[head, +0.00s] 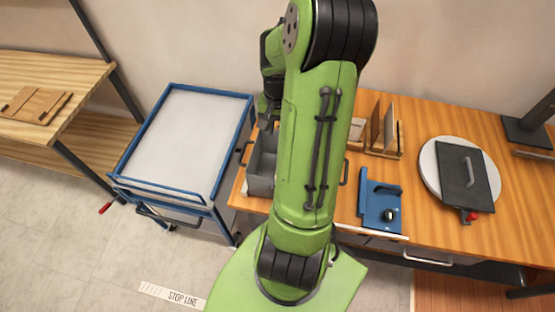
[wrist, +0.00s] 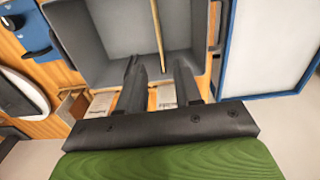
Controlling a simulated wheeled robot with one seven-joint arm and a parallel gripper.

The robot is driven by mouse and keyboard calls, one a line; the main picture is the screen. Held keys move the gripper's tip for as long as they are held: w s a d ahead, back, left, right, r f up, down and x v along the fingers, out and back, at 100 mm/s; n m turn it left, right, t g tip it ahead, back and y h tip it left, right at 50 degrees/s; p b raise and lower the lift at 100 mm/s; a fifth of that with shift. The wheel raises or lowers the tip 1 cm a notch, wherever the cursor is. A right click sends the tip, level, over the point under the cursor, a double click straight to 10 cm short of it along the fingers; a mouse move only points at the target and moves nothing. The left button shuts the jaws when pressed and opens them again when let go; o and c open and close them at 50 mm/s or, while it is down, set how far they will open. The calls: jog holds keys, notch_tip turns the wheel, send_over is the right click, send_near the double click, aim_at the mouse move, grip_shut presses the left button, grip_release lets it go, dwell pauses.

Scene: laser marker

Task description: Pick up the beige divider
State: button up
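The beige divider (wrist: 157,28) shows in the wrist view as a thin, upright strip seen nearly edge-on, inside a grey bin (wrist: 100,25). My gripper (wrist: 158,68) is open, with its two dark fingers apart. The near end of the divider lines up between the fingertips in that view, with a gap on each side. I cannot tell how far the fingertips are above it. In the head view the grey bin (head: 261,180) stands at the left end of the wooden table, and my arm hides part of it. My gripper (head: 268,108) is partly hidden there.
A blue-framed cart (head: 185,130) with a bare white top stands left of the table. Upright panels in a wooden rack (head: 388,152), a blue fixture (head: 380,205) and a round white plate with a dark panel (head: 465,175) are to the right. Another wooden table (head: 60,75) is far left.

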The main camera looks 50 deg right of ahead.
jog(key=f, duration=1.1)
jog(key=shift+s+b, duration=0.2)
jog(key=shift+b, duration=0.1)
notch_tip(320, 180, down, 5)
jog(key=shift+f+p, duration=0.1)
jog(key=shift+p, duration=0.2)
jog(key=shift+a, duration=0.15)
grip_shut()
